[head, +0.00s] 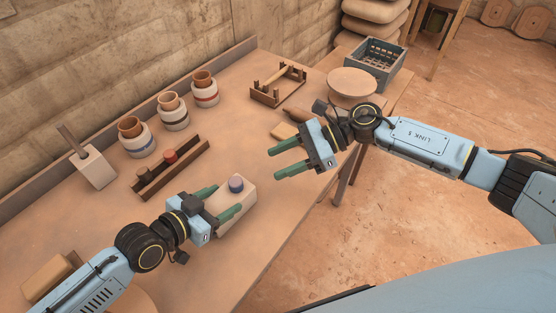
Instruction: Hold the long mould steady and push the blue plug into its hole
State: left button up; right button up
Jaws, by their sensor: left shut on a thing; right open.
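The long mould (238,209) is a cream block lying on the table near its front edge.
A dark wooden rack (190,164) with a red piece lies left of the mould. Several banded jars (138,145) line the back. A pale block with a stick (94,169), a wooden frame (264,97) and a grey crate (374,68) stand further off. The table (235,125) is bare mid-way.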

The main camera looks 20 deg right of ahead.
pick_arm(q)
jog(key=o, duration=1.4)
jog(key=shift+o, duration=0.2)
jog(key=shift+a, duration=0.1)
